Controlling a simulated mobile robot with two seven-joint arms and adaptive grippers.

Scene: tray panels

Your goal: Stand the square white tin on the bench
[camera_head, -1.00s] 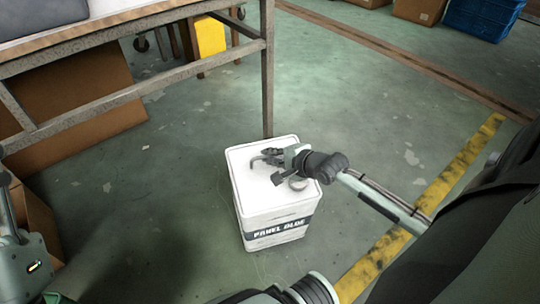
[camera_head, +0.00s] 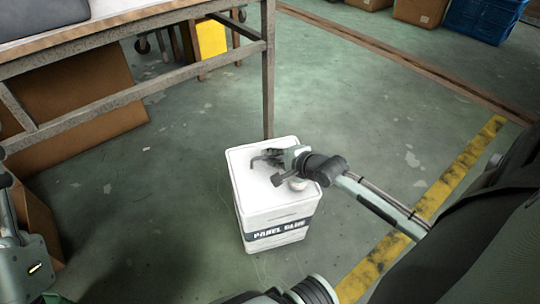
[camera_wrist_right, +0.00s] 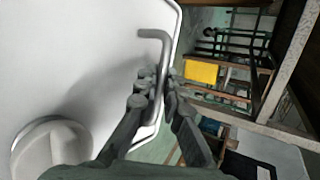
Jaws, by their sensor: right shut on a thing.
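The square white tin (camera_head: 262,212) stands upright on the green floor, with a dark label band on its front. Its white top (camera_wrist_right: 75,55) fills the left of the right wrist view, with a round cap (camera_wrist_right: 50,148) at lower left. My right gripper (camera_head: 277,163) is at the top of the tin. In the wrist view its fingers (camera_wrist_right: 160,85) are shut on the tin's bent grey metal handle (camera_wrist_right: 155,36). The bench (camera_head: 135,23) is at upper left, behind the tin. My left gripper is not in view.
A bench leg (camera_head: 267,85) stands just behind the tin. A brown cardboard panel (camera_head: 85,100) and a yellow object (camera_head: 210,38) are under the bench. A grey item (camera_head: 40,14) lies on the bench top's left. Floor right of the tin is open to a yellow stripe (camera_head: 465,160).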

